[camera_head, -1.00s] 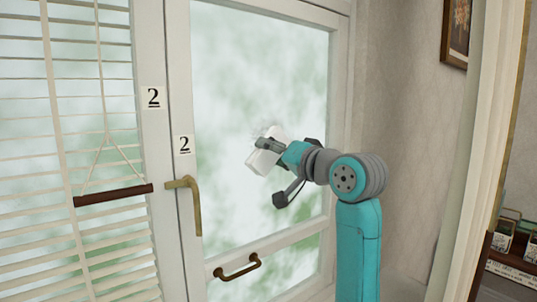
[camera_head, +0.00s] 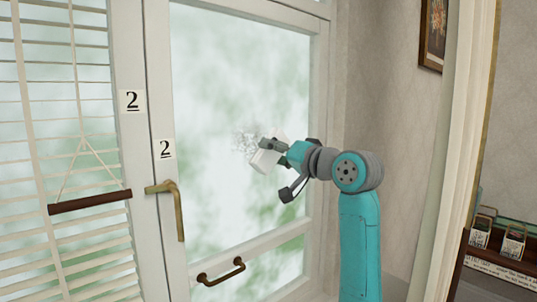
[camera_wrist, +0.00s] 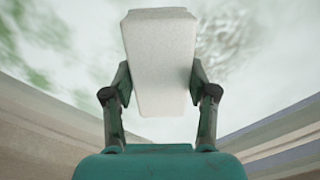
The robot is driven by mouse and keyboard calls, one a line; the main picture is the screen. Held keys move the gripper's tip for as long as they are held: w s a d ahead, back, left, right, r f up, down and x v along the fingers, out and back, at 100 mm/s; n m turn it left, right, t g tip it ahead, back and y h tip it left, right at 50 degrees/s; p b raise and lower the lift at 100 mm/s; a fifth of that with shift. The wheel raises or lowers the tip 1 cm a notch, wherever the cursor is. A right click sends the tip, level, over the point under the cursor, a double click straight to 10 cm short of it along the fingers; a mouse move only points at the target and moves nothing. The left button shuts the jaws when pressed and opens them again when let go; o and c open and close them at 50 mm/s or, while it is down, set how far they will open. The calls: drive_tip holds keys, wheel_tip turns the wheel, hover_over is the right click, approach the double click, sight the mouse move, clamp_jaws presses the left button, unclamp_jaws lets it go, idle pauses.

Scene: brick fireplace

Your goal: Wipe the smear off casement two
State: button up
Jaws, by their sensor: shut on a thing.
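Casement two is a white-framed glazed panel (camera_head: 230,75) with a "2" label (camera_head: 164,149) on its left stile. A grey speckled smear (camera_head: 246,140) is on its pane, and it also shows in the wrist view (camera_wrist: 228,38) at upper right. My gripper (camera_head: 272,148) is shut on a pale white block (camera_head: 262,162). In the wrist view, my gripper (camera_wrist: 160,80) has a finger on each side of the white block (camera_wrist: 160,45). The block is just right of and below the smear in the head view. I cannot tell whether it touches the glass.
A brass lever handle (camera_head: 168,190) and a lower pull handle (camera_head: 221,271) project from the casement. Blinds with a dark bar (camera_head: 90,202) hang at left. A pale curtain or post edge (camera_head: 455,140) stands right, before a shelf with small boxes (camera_head: 512,243).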

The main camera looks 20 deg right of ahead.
sight(284, 132)
drive_tip(key=shift+w+d, duration=0.35)
drive_tip(key=shift+d, duration=0.45)
drive_tip(key=shift+w+d, duration=0.3)
drive_tip(key=shift+d, duration=0.5)
drive_tip(key=shift+r, duration=1.2)
drive_tip(key=shift+s+a, duration=0.7)
drive_tip(key=shift+a, duration=1.45)
drive_tip(key=shift+s+a, duration=0.7)
drive_tip(key=shift+a, duration=1.5)
drive_tip(key=shift+s+a, duration=0.7)
drive_tip(key=shift+a, duration=1.45)
drive_tip(key=shift+r, duration=1.15)
drive_tip(key=shift+w+d, duration=0.25)
drive_tip(key=shift+d, duration=0.45)
drive_tip(key=shift+w+d, duration=0.2)
drive_tip(key=shift+d, duration=0.45)
drive_tip(key=shift+w+d, duration=0.25)
drive_tip(key=shift+d, duration=0.45)
drive_tip(key=shift+w+d, duration=0.25)
drive_tip(key=shift+d, duration=0.7)
drive_tip(key=shift+w+d, duration=0.25)
drive_tip(key=shift+d, duration=0.7)
drive_tip(key=shift+w+d, duration=0.25)
drive_tip(key=shift+d, duration=0.7)
drive_tip(key=shift+w+d, duration=0.35)
drive_tip(key=shift+d, duration=0.45)
drive_tip(key=shift+w+d, duration=0.35)
drive_tip(key=shift+d, duration=0.45)
